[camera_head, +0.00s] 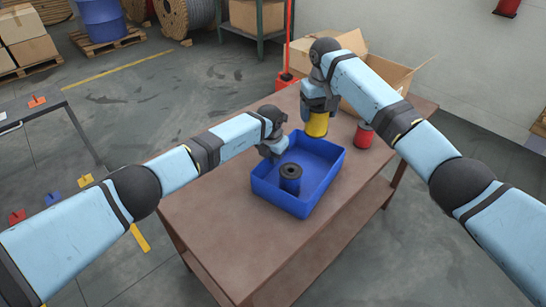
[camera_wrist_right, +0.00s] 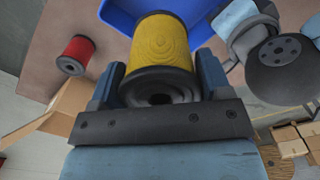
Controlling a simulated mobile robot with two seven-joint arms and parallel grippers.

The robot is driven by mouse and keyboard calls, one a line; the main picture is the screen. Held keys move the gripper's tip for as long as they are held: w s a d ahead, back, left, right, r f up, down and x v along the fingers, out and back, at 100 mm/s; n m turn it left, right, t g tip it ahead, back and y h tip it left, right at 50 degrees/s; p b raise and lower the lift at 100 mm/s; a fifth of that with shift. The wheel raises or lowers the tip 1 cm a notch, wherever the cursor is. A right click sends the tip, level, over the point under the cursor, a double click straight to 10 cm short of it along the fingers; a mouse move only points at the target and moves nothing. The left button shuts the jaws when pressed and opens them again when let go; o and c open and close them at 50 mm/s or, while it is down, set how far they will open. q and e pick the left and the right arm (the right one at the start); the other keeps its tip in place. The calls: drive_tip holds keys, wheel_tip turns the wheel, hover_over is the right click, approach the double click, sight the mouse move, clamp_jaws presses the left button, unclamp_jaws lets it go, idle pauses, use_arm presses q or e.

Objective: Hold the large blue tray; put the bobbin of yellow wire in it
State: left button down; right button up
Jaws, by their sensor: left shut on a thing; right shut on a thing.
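The large blue tray (camera_head: 318,170) sits on the brown table. A dark bobbin with blue wire (camera_head: 290,178) stands upright in its near part. My left gripper (camera_head: 272,152) is at the tray's left wall and shut on it; its fingertips are mostly hidden. My right gripper (camera_head: 318,108) is shut on the bobbin of yellow wire (camera_head: 317,125) and holds it near the tray's far right edge. In the right wrist view the yellow bobbin (camera_wrist_right: 160,45) is between the fingers, with the blue tray (camera_wrist_right: 118,17) beyond it.
A red bobbin (camera_head: 364,134) stands on the table (camera_head: 215,225) right of the tray, and it also shows in the right wrist view (camera_wrist_right: 76,54). An open cardboard box (camera_head: 385,80) is at the table's far end. The near left of the table is clear.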

wheel_tip(320, 180, down, 6)
drive_tip(key=shift+f, duration=0.2)
idle(0.8)
drive_tip(key=shift+w+d, duration=0.3)
drive_tip(key=shift+w, duration=0.15)
idle(1.1)
idle(0.3)
hover_over(312, 168)
drive_tip(key=shift+f, duration=4.65)
drive_tip(key=o, duration=1.2)
wheel_tip(312, 168, up, 12)
use_arm(q)
drive_tip(key=c, duration=1.2)
unclamp_jaws()
